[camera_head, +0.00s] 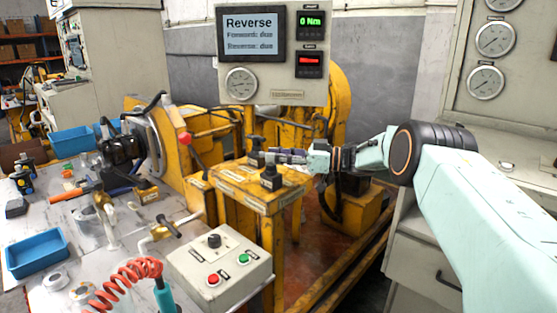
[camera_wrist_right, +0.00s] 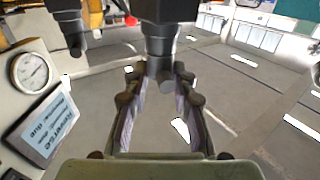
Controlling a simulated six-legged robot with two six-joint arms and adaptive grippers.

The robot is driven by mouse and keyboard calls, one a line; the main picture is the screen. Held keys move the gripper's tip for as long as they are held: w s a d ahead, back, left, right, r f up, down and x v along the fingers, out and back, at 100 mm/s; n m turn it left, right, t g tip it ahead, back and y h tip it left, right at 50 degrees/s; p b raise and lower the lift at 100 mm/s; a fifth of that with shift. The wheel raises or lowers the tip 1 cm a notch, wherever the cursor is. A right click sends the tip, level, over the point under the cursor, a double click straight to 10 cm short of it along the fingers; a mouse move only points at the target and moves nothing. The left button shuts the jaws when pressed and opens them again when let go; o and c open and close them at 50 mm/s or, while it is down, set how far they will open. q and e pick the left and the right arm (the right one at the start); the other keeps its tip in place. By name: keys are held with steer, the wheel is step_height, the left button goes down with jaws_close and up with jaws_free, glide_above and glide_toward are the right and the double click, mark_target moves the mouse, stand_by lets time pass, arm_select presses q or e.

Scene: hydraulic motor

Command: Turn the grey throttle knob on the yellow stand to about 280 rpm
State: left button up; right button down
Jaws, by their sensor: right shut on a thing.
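The yellow stand (camera_head: 240,190) is in the middle of the head view, with two dark knobs on its top. My right gripper (camera_head: 274,157) reaches in from the right over the stand, at the rear knob (camera_head: 257,157). The front knob (camera_head: 271,179) stands free beside it. In the right wrist view, my right gripper (camera_wrist_right: 159,88) is shut on the grey throttle knob (camera_wrist_right: 161,68), a finger on each side of its end. The other knob (camera_wrist_right: 70,30) shows at upper left, apart from the fingers. My left gripper is not in view.
A hanging panel has a screen (camera_head: 251,34) reading "Reverse", a green 0 Nm readout (camera_head: 310,19) and a red readout (camera_head: 309,59) too blurred to read. A control box (camera_head: 218,270) with red and green buttons stands front left. Tools and blue bins (camera_head: 37,253) crowd the left bench.

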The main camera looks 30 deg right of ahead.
steer(key=shift+a+f, duration=0.1)
steer(key=shift+a, duration=0.05)
stand_by(0.3)
steer(key=c, duration=1.1)
jaws_free()
steer(key=v, duration=1.2)
steer(key=shift+o, duration=0.3)
